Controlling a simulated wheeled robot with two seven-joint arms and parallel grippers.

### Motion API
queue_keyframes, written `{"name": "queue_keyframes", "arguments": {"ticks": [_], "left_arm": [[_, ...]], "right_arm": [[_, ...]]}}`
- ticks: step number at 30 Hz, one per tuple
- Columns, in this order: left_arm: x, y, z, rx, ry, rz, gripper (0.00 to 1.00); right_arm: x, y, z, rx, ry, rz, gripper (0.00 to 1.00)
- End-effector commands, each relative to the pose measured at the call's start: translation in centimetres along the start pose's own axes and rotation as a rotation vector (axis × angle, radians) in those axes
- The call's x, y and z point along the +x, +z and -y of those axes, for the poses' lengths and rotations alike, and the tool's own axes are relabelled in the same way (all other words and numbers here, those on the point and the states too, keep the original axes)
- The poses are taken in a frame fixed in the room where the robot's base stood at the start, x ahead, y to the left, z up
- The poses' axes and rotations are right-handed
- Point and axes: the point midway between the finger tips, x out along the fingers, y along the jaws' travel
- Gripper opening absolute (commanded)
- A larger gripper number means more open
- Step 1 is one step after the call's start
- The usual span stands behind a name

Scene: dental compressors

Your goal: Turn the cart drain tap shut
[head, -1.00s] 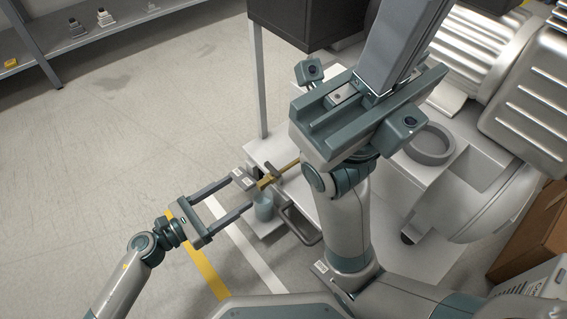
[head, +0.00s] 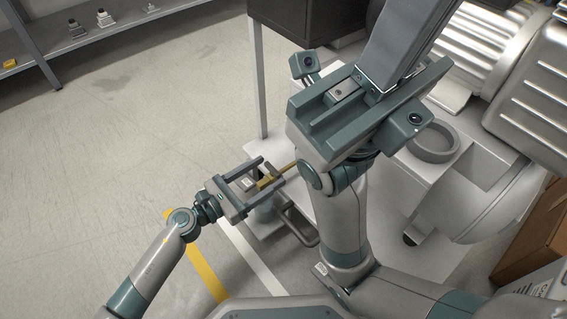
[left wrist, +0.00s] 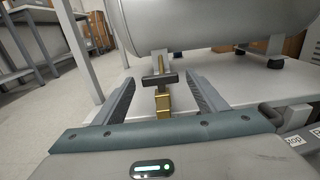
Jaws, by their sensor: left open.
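The drain tap is a brass body (left wrist: 163,102) with a dark T-shaped handle (left wrist: 160,79), below the cart's big grey tank (left wrist: 215,22) in the left wrist view. In the head view the brass tap (head: 265,183) shows at the cart's near left corner. My left gripper (head: 273,170) is open, its two fingers on either side of the tap. In the left wrist view (left wrist: 160,90) gaps show between each finger and the handle. My right arm's end (head: 365,110) rises large in the middle of the head view; its finger state is unclear.
The cart's white deck (head: 325,215) carries a grey ring (head: 433,142) and ribbed metal motors (head: 540,85). A grey bar handle (head: 297,228) curves beside the tap. A thin post (head: 259,90) stands behind it. Open floor lies left, with a shelf (head: 110,25) at the back.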

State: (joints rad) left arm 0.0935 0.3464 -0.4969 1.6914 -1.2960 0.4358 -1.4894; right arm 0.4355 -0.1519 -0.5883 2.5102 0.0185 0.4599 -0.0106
Motion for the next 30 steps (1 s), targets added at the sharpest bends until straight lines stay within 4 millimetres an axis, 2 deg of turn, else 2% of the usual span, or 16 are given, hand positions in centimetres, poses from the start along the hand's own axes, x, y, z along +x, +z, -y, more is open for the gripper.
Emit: {"name": "queue_keyframes", "arguments": {"ticks": [6, 12, 25, 26, 30], "left_arm": [[3.9, 0.0, 0.0, 0.001, -0.001, 0.002, 0.66], [6.0, 0.0, 0.0, 0.001, 0.000, 0.001, 0.66], [6.8, 0.0, 0.0, 0.001, 0.000, 0.000, 0.66], [6.8, 0.0, 0.0, 0.001, 0.000, 0.000, 0.63], [6.8, 0.0, 0.0, 0.001, 0.000, 0.000, 0.30]], "right_arm": [[-0.1, -0.4, 0.3, 0.008, -0.006, -0.022, 0.00], [0.1, -0.7, 0.4, 0.015, -0.003, -0.039, 0.00], [0.4, -0.9, 0.5, 0.020, -0.003, -0.053, 0.00], [0.3, -0.9, 0.5, 0.020, -0.004, -0.052, 0.00], [0.2, -0.8, 0.5, 0.019, -0.005, -0.048, 0.00]]}}
